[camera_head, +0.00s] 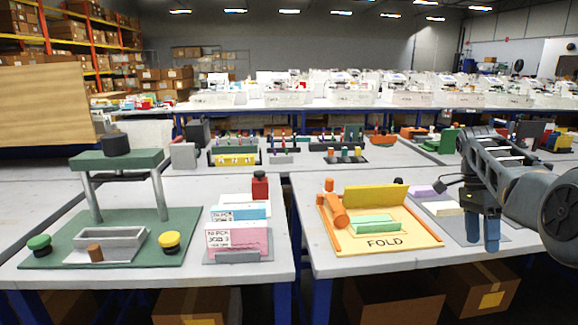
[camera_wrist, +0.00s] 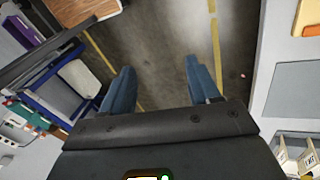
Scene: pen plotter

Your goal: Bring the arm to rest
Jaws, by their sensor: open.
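My gripper (camera_head: 483,246) hangs at the right of the head view, its two blue fingers pointing down in front of the right table's grey mat (camera_head: 462,228). In the wrist view the fingers (camera_wrist: 160,70) are spread apart with nothing between them. Behind them the wrist view shows bare grey floor (camera_wrist: 165,40) with yellow lines. My arm reaches in from the right edge of the head view. How far the fingertips are from the table's edge I cannot tell.
The right table (camera_head: 318,243) holds a yellow FOLD board (camera_head: 420,241) with an orange roller (camera_head: 338,212), left of my gripper. The left table holds a green press (camera_head: 190,222) and a card holder (camera_head: 238,257). Cardboard boxes (camera_head: 397,300) stand underneath.

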